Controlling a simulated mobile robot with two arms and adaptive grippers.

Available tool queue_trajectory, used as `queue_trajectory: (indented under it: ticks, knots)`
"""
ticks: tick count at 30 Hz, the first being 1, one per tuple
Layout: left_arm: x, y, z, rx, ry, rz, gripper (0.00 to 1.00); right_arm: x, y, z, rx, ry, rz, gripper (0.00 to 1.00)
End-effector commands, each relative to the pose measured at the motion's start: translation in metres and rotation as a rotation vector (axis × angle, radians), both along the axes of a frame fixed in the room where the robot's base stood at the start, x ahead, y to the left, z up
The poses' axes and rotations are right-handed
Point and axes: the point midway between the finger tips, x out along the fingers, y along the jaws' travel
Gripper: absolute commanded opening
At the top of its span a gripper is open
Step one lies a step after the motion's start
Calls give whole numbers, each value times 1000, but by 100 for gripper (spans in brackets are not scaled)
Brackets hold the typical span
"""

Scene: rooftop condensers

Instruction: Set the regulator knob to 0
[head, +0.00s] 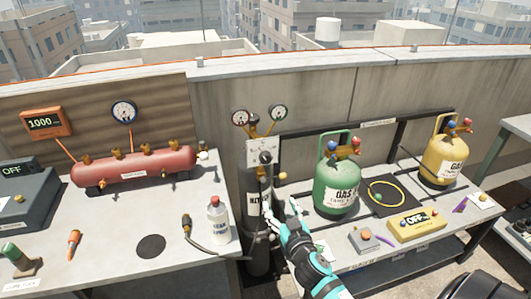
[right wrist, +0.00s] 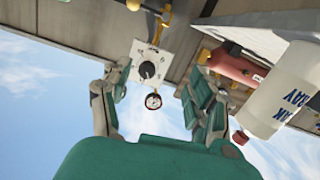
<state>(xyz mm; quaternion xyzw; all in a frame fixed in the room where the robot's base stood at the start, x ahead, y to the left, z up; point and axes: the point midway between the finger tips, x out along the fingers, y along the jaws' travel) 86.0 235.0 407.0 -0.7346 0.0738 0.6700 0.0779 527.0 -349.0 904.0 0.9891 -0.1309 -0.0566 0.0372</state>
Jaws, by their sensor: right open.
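The regulator knob (head: 265,157) is dark and sits on a pale plate (head: 253,146) at the top of a dark gas cylinder (head: 257,195), between the two benches. In the right wrist view the round black knob (right wrist: 147,69) shows clearly on its white plate, between my fingers in the picture. Marks on the plate are too small to read, so its setting cannot be told. My right gripper (head: 281,208) is open and empty, below the knob in the head view and apart from it. It also shows in the right wrist view (right wrist: 157,78). My left gripper is out of view.
Two gauges (head: 278,112) rise above the plate. A white spray bottle (head: 218,220) stands left of the cylinder, and a red tank (head: 135,167) lies behind. A green gas bottle (head: 337,180) stands close on the right bench, with a yellow one (head: 442,155) farther right.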

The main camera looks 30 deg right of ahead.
Motion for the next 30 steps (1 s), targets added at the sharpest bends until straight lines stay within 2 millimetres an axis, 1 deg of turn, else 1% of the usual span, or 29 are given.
queue_trajectory:
  ticks: [1, 3, 6, 8, 11, 24, 30]
  knots:
    - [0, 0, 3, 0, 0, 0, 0, 0, -2, 25, -4, -44, -5, 60]
    - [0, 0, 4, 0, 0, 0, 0, 0, -3, 44, -5, -84, -10, 60]
    - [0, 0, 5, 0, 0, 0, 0, 3, -5, 56, -6, -107, -13, 60]
    - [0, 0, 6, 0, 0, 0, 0, 8, -6, 57, -6, -110, -13, 60]
    - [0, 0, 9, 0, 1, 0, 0, 22, -10, 58, -7, -109, -12, 60]
    - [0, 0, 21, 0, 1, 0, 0, 114, -37, 57, -7, -107, -13, 60]
    - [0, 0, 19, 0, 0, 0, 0, 148, -47, 54, -6, -105, -13, 60]
